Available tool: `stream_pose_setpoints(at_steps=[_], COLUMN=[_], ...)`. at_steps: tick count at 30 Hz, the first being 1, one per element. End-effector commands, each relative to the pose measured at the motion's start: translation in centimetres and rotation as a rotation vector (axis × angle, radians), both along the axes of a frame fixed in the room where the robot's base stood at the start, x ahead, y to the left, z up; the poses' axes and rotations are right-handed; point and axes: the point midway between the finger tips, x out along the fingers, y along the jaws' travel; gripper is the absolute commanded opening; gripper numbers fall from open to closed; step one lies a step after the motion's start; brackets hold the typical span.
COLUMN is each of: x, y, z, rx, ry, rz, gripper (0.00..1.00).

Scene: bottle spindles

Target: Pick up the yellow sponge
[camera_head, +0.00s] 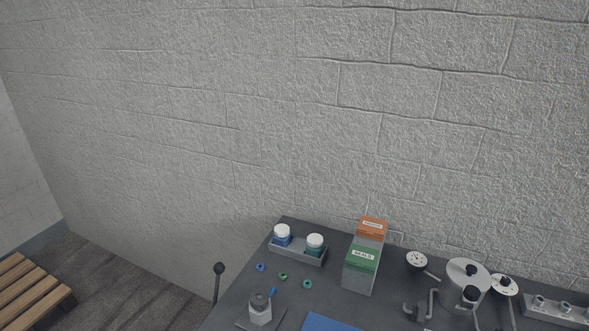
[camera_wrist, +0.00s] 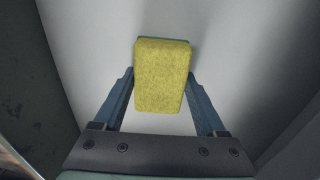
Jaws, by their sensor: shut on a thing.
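The yellow sponge (camera_wrist: 160,78) is a rectangular block with a thin green layer at its far edge, seen in the wrist view. My gripper (camera_wrist: 161,83) has its two blue fingers on either side of the sponge and is shut on it. A pale, smooth surface lies behind the sponge; I cannot tell whether the sponge touches it. Neither the sponge nor my gripper shows in the head view.
In the head view a dark table (camera_head: 235,300) holds a grey tray (camera_head: 290,250) with two white-capped jars, a box with green and orange labels (camera_head: 360,277), small rings, and metal fittings at right. A wooden slatted bench (camera_head: 30,290) stands at left. Dark side walls flank the pale surface in the wrist view.

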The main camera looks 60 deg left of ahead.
Motion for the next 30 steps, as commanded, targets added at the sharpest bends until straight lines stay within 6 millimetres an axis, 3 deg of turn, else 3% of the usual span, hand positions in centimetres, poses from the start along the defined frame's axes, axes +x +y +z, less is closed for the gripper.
stream_pose_setpoints(at_steps=[11,24,30], x=[0.1,0.1,0.0], y=[0.0,0.0,0.0], z=[1.3,8.6,9.9], rx=[0.001,0.001,0.000], ry=[-0.002,-0.002,0.000], rz=[-0.001,0.000,0.001], gripper=[0.22,0.22,0.22])
